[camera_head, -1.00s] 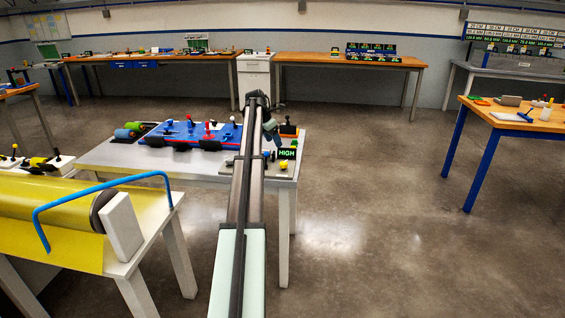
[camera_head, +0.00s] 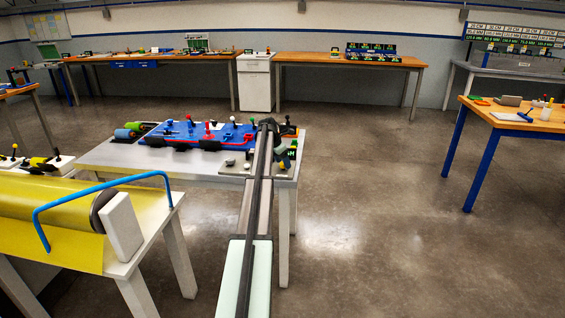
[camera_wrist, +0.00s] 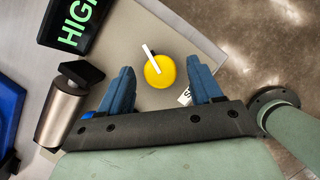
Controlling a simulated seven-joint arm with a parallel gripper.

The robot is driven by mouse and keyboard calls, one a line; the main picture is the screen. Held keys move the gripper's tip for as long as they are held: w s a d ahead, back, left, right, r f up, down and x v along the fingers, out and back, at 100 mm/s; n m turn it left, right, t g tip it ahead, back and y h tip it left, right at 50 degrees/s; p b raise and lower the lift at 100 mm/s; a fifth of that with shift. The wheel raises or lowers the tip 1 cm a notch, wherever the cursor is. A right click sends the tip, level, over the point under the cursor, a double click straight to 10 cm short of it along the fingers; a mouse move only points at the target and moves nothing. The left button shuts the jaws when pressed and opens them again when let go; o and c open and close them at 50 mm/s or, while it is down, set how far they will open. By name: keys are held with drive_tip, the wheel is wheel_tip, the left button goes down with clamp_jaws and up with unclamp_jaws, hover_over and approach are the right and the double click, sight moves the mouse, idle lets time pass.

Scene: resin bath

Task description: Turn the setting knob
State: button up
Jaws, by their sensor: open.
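The setting knob (camera_wrist: 159,71) is a round yellow knob with a white pointer bar, on a grey plate (camera_wrist: 195,40) in the wrist view. The bar points up and slightly left. My gripper (camera_wrist: 161,65) is open, with one blue finger on each side of the knob. Gaps show between the fingers and the knob; their height over it is unclear. A black display (camera_wrist: 75,22) with green letters, cut off at "HIG", lies up and left. A label by the right finger is mostly hidden. In the head view my arm partly covers the display (camera_head: 291,153).
A metal cylinder with a dark cap (camera_wrist: 63,112) stands close to the left finger. A blue fixture (camera_head: 200,133) with several levers sits left of my arm on the grey table (camera_head: 130,157). Open floor (camera_head: 370,210) lies to the right.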

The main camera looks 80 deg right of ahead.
drive_tip(key=shift+f, duration=0.15)
drive_tip(key=shift+c, duration=0.4)
drive_tip(key=c, duration=1)
drive_tip(key=shift+o, duration=0.2)
